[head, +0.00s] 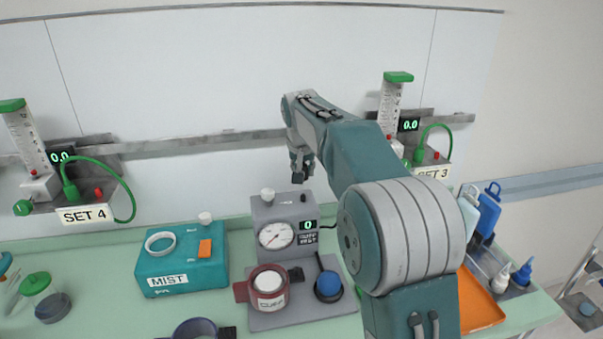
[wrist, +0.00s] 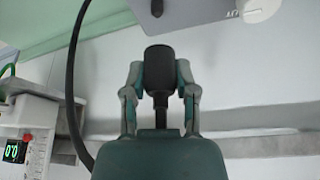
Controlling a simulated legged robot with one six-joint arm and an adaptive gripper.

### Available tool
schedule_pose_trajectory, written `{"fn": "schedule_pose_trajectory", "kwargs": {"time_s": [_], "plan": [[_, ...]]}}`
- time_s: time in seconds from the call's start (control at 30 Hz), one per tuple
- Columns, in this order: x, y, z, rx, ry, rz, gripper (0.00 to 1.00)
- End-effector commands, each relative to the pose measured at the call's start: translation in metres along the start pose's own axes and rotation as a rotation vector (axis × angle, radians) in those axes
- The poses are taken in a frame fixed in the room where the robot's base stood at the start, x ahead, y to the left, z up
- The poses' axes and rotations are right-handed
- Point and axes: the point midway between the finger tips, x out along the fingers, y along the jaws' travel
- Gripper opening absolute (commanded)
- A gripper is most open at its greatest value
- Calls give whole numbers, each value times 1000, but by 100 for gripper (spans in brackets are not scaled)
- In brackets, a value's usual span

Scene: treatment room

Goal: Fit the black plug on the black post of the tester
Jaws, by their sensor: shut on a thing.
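The tester (head: 262,212) is a grey box with a round gauge and a small display reading 0. On its top are a white knob (head: 267,194) at the left and a small black post (head: 303,198) at the right. In the wrist view, the black post (wrist: 157,8) and white knob (wrist: 258,10) show at the top edge. My gripper (head: 300,160) is above the tester, shut on the black plug (wrist: 160,68). The plug (head: 299,177) is apart from the post, over the right part of the tester top. The fingertips (wrist: 160,78) hold the plug from both sides.
A black cable (wrist: 74,80) runs left of the gripper in the wrist view. A teal MIST box (head: 180,275) stands left of the tester. A cuff roll (head: 268,281) and blue bulb (head: 328,284) are in front. Wall rail (head: 220,142) and flowmeters (head: 390,105) are behind.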

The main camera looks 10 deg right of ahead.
Motion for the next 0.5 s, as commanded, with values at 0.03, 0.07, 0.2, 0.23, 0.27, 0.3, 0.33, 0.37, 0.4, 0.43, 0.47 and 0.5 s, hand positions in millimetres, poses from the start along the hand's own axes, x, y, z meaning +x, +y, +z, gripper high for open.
{"fn": "schedule_pose_trajectory", "kwargs": {"time_s": [0.03,0.07,0.2,0.23,0.27,0.3,0.33,0.37,0.4,0.43,0.47,0.5], "plan": [[1,0,0,0,0,0,0],[2,0,0,0,0,0,0],[8,0,2,0,1,0,0],[10,0,3,0,0,0,0],[12,0,4,0,0,0,0],[15,0,6,0,-1,0,0],[16,0,6,0,-1,0,0],[18,0,7,0,0,0,0],[21,0,8,0,0,0,0],[22,0,9,0,0,0,0],[24,0,10,0,-1,0,0],[26,0,10,1,-1,0,0]]}}
